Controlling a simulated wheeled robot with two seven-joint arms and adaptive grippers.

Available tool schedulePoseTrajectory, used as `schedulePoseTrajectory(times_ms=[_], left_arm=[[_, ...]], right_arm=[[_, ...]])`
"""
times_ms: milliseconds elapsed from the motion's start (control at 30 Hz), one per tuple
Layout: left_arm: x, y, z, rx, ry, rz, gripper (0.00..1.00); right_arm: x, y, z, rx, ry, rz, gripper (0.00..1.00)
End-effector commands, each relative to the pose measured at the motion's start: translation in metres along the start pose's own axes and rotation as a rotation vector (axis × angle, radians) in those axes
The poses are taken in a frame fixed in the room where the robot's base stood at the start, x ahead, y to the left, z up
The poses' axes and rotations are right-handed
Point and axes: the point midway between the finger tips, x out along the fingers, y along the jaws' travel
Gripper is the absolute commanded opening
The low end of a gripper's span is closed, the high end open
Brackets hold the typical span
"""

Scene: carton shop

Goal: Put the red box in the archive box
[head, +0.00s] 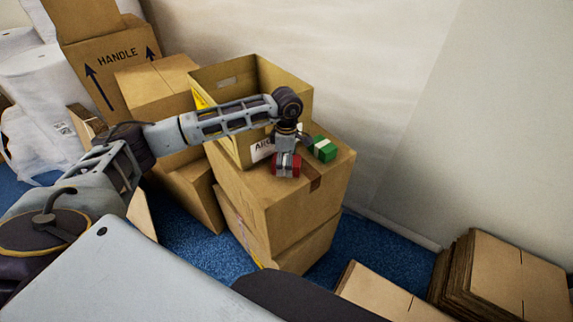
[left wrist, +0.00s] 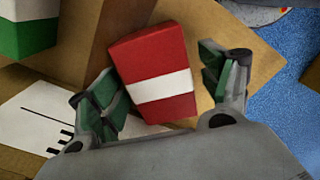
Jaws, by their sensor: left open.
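The red box (left wrist: 153,66) with a white band sits on top of a closed carton (head: 270,200), in front of the archive box. In the head view the red box (head: 296,166) is partly hidden by my gripper. My left gripper (head: 287,168) is open above it. In the left wrist view the red box lies between the two green-padded fingers of my left gripper (left wrist: 165,92), with gaps visible beside it. The archive box (head: 292,82) is an open-topped carton with a label, standing on the same carton. My arm hides part of it. My right gripper is not in view.
A green box (head: 322,148) with a white band sits right of my gripper, near the archive box. Cartons (head: 160,85) stand to the left. Flattened cardboard (head: 500,275) is stacked at the lower right. Blue carpet (head: 385,248) is bare between.

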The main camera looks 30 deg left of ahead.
Motion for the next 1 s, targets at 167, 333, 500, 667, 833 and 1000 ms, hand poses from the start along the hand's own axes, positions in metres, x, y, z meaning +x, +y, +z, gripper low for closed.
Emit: schedulePoseTrajectory(times_ms=[167,333,500,667,833,1000], left_arm=[[-0.0001,0.0001,-0.0001,0.0,0.0,0.0,0.79],[-0.0002,0.0001,-0.0001,0.0,0.0,0.0,0.71],[-0.0003,0.0001,-0.0002,-0.001,0.0,0.0,0.49],[-0.0003,0.0002,-0.0002,-0.001,0.0,0.0,0.28],[-0.0006,0.0003,-0.0002,-0.001,0.0,0.001,0.23],[-0.003,0.0005,-0.0001,-0.001,0.0,0.001,0.23]], right_arm=[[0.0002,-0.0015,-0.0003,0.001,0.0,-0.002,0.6],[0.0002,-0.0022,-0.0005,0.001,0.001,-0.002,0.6],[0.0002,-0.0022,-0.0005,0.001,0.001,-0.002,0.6],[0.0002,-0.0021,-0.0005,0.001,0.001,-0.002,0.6],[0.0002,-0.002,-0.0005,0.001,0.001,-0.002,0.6],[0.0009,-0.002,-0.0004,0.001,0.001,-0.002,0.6]])
